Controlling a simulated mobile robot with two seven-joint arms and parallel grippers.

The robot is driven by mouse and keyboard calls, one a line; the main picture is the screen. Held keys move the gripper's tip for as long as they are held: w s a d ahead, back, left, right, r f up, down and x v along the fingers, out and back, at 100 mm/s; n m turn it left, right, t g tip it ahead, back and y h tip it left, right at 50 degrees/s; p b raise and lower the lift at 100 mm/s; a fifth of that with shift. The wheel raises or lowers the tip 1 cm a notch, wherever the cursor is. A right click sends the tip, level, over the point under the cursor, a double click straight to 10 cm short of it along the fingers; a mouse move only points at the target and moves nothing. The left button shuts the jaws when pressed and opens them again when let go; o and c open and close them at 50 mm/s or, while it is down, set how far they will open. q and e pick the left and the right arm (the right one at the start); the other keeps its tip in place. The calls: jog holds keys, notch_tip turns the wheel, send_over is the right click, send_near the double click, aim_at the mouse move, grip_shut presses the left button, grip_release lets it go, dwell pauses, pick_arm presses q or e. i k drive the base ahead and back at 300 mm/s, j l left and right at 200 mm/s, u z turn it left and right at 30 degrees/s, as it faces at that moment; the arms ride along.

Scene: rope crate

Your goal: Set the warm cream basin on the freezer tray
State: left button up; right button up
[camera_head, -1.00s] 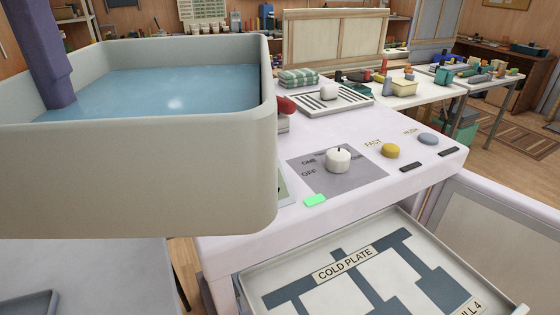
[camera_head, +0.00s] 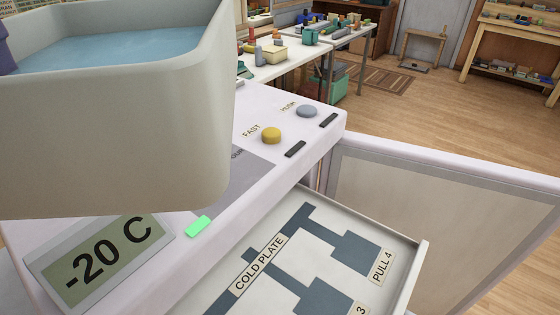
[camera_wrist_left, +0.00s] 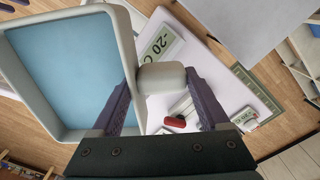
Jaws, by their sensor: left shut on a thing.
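The warm cream basin (camera_head: 120,140) fills the left of the head view, held above the freezer top with pale blue liquid inside. It looks about level. In the left wrist view the basin (camera_wrist_left: 118,28) is at the left. The freezer tray (camera_head: 318,262) is pulled out below and to the right of the basin, with dark blue strips and a "COLD PLATE" label. No object shows on its visible part. My right gripper is not in view.
The freezer top carries a "-20 C" display (camera_head: 100,262), a green light (camera_head: 198,226), a yellow button (camera_head: 271,135) and a grey-blue button (camera_head: 307,111). A pale panel (camera_head: 440,210) stands right of the tray. A cluttered table (camera_head: 285,62) is behind; wooden floor is clear at right.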

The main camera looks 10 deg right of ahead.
aim_at(312, 253)
jog(key=k+l+u, duration=0.1)
jog(key=l, duration=0.3)
jog(key=l+u, duration=0.1)
jog(key=l, duration=0.3)
jog(key=k+l+u, duration=0.15)
jog(key=l, duration=0.25)
jog(key=k+l+u, duration=0.1)
jog(key=l, duration=0.3)
jog(key=i, duration=0.45)
